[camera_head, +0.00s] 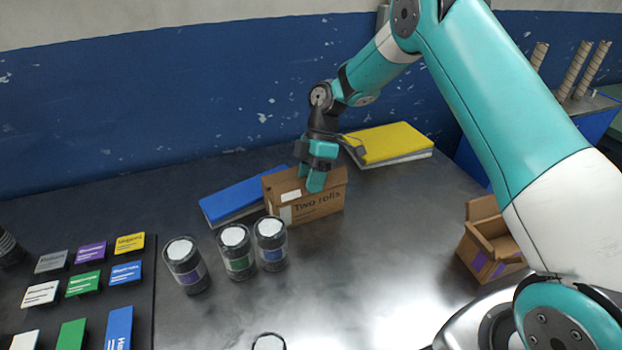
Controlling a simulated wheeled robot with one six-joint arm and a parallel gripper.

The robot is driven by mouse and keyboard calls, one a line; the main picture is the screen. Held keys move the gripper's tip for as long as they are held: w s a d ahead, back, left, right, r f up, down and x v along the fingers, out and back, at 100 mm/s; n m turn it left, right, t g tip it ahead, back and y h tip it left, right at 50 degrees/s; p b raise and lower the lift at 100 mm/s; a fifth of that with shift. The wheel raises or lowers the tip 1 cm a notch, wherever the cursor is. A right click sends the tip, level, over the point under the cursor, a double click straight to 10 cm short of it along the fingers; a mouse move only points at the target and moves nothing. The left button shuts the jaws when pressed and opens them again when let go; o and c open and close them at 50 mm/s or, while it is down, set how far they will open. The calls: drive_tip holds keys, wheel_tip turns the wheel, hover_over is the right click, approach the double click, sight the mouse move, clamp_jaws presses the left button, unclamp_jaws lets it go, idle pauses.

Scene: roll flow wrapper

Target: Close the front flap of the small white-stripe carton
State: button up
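A small brown carton (318,207) with "Two rolls" printed on it stands on the dark table near the back. A white label or stripe shows at the left of its front. My gripper (314,184) is over the carton's top and front edge, pointing down, and looks to be touching or just in front of it. The gripper hides part of the top flaps. Its fingers are seen edge-on, so I cannot tell whether they are open or shut. A second brown carton (487,247) with a purple stripe stands at the right with its top open.
Several dark cylinders with white tops, such as one (236,252), stand in front of the carton. A blue binder-like block (236,200) lies left of it and a yellow one (390,143) behind right. Small coloured label blocks (90,252) fill the left. The table's middle right is clear.

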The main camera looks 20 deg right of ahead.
clamp_jaws()
drive_tip(key=shift+w+r+p, duration=0.15)
drive_tip(key=shift+r+p, duration=0.1)
drive_tip(key=shift+p, duration=0.8)
drive_tip(key=shift+g+p, duration=0.4)
drive_tip(key=shift+p, duration=0.15)
drive_tip(key=shift+w+f+g+p, duration=0.1)
drive_tip(key=shift+f+g+p, duration=0.2)
drive_tip(key=shift+p, duration=0.2)
unclamp_jaws()
